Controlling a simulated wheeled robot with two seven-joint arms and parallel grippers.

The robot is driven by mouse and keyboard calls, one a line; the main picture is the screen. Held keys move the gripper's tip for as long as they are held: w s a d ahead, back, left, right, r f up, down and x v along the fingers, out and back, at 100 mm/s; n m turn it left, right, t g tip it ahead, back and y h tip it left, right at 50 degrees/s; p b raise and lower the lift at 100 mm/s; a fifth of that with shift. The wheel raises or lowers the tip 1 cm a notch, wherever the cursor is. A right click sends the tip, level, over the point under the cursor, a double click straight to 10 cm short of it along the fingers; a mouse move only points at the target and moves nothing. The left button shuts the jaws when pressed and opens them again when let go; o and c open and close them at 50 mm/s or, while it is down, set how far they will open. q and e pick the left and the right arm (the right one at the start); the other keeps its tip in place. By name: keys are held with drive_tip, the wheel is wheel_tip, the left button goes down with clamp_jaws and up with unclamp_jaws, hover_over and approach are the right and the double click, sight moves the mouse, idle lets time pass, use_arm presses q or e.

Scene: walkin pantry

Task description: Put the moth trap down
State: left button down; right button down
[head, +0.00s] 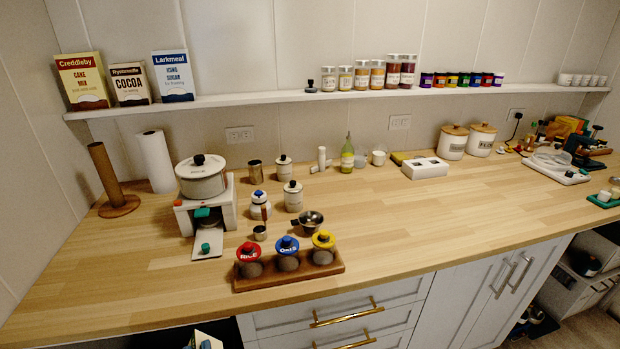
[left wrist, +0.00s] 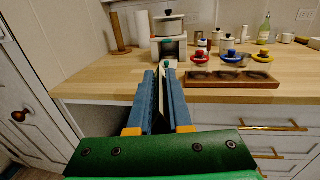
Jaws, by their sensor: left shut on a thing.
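In the left wrist view the two blue fingers of my left gripper (left wrist: 158,98) are closed on a thin, pale item, which I take to be the moth trap (left wrist: 161,96). Only a narrow strip of it shows between the fingers, so its shape is mostly hidden. The gripper points at the wooden counter (left wrist: 110,88) and is in front of its front edge. In the head view a small white and green piece (head: 203,341) shows at the bottom edge, low in front of the counter; I cannot tell if it is the trap or my gripper. My right gripper is in neither view.
A wooden rack (head: 290,281) with red, blue and yellow lidded jars stands near the front edge. A white stand with a pot (head: 201,180) and a green-knobbed slab (head: 206,249) is left of it. The counter is clear at front left (head: 110,275) and centre right (head: 430,225).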

use_arm(q)
drive_tip(key=shift+w+f+m+t+h, duration=0.3)
drive_tip(key=shift+m+h, duration=0.3)
drive_tip(key=shift+h, duration=0.3)
drive_tip(key=h, duration=0.1)
drive_tip(key=s+m+h, duration=0.1)
drive_tip(key=f+m+h, duration=0.1)
drive_tip(key=shift+s+d+t+h, duration=0.15)
drive_tip(key=shift+d+t+h, duration=0.15)
drive_tip(key=shift+t, duration=0.1)
drive_tip(key=a+y, duration=0.1)
drive_tip(key=w+a+r+n+y, duration=0.1)
drive_tip(key=y, duration=0.1)
drive_tip(key=a+n+y, duration=0.1)
drive_tip(key=shift+w+r+g, duration=0.2)
drive_tip(key=shift+r+g, duration=0.05)
drive_tip(key=shift+g, duration=0.15)
drive_tip(key=shift+w+a+r+n+g+y, duration=0.1)
drive_tip(key=shift+a+n+g+y, duration=0.4)
drive_tip(key=shift+n+y, duration=0.4)
drive_tip(key=shift+d+y, duration=0.2)
drive_tip(key=shift+y, duration=0.2)
drive_tip(key=shift+d+n+y, duration=0.3)
drive_tip(key=shift+d, duration=0.9)
drive_tip(key=shift+a, duration=0.1)
